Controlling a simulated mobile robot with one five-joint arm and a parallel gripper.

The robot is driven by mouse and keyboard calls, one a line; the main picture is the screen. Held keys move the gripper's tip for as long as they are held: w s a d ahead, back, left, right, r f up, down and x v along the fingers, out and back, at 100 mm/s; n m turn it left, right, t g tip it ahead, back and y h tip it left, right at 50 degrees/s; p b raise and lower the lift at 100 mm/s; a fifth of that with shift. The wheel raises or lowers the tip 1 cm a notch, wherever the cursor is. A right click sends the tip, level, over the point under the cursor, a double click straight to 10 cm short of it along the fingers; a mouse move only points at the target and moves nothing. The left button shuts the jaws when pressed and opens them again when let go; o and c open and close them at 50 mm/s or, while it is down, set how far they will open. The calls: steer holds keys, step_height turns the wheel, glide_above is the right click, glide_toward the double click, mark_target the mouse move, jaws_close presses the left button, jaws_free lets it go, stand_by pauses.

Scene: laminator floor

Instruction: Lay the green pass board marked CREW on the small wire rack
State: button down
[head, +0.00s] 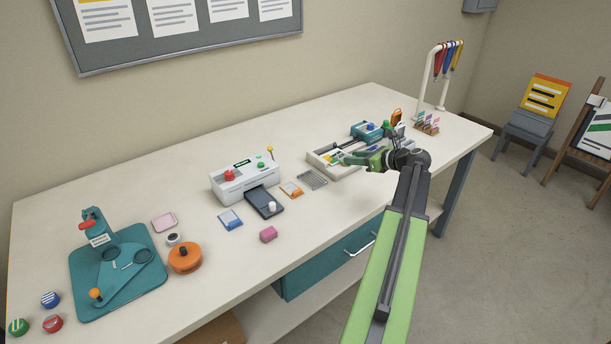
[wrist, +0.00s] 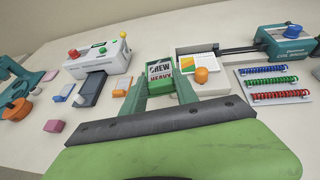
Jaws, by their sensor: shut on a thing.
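The green pass board (wrist: 159,70) shows the white word CREW in the wrist view, with HEAVY on a band below it. My gripper (wrist: 160,84) is shut on it, with one finger on each side. In the head view my gripper (head: 350,159) is over the white trimmer-like tray, and the board is too small to make out clearly. The small wire rack (head: 312,178) lies flat on the table, left of and nearer than my gripper, and looks empty. In the wrist view I cannot make out the rack; my gripper may hide it.
An orange-and-white card (head: 291,189) lies just left of the rack. The white laminator (head: 242,181) with its dark tray (head: 264,203) stands further left. The white tray (head: 322,164) stands right of the rack. A pink block (head: 268,234) lies in front; the table's front edge there is clear.

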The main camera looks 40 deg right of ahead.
steer(key=s+a+m+h, duration=0.1)
steer(key=a+m+h, duration=0.1)
steer(key=a, duration=0.5)
steer(key=b, duration=0.7)
glide_above(320, 184)
steer(key=f, duration=0.7)
steer(key=shift+s+d+f, duration=0.15)
steer(key=shift+s+f, duration=0.05)
steer(key=shift+s, duration=0.05)
steer(key=shift+w, duration=0.4)
step_height(320, 184, down, 4)
steer(key=b, duration=0.4)
steer(key=shift+f+b, duration=0.2)
steer(key=shift+b, duration=0.2)
steer(key=shift+r, duration=0.25)
steer(key=shift+f, duration=0.1)
steer(key=c, duration=1.4)
jaws_free()
steer(key=shift+f, duration=0.15)
steer(key=o, duration=0.5)
steer(key=shift+c, duration=0.2)
